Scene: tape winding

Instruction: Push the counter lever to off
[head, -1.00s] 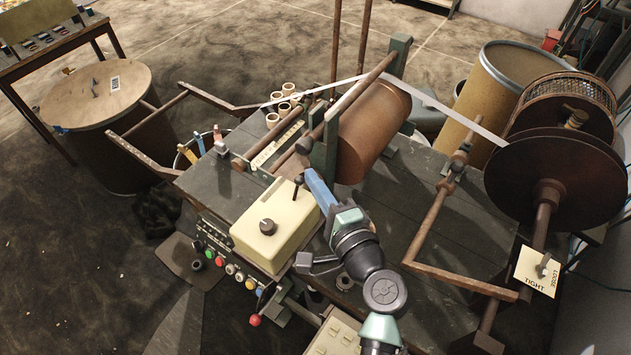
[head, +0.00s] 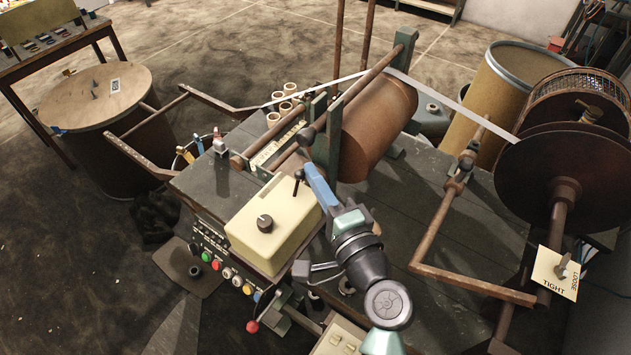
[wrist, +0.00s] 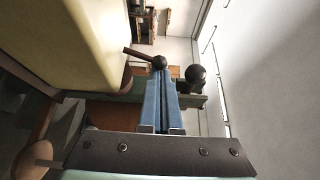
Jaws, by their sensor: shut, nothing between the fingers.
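The counter lever (head: 299,176) is a short dark stick with a round black knob. It stands up from the back end of the cream box (head: 258,246). My gripper (head: 307,167) has blue fingers, shut and empty, with their tips close to the lever's knob on its right side. In the wrist view, a dark ball on a brown stick (wrist: 158,62), which looks like the lever, is just at the tips of my gripper (wrist: 161,74). I cannot tell whether they touch. The cream box (wrist: 85,45) fills the left of that view. No off mark is readable.
A black dial (head: 265,223) is on the cream box, with coloured buttons (head: 227,273) below its front. A green post (head: 326,150) and a brown roller (head: 380,125) stand just behind my fingers. A sign (head: 556,273) reads tight and loose at right.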

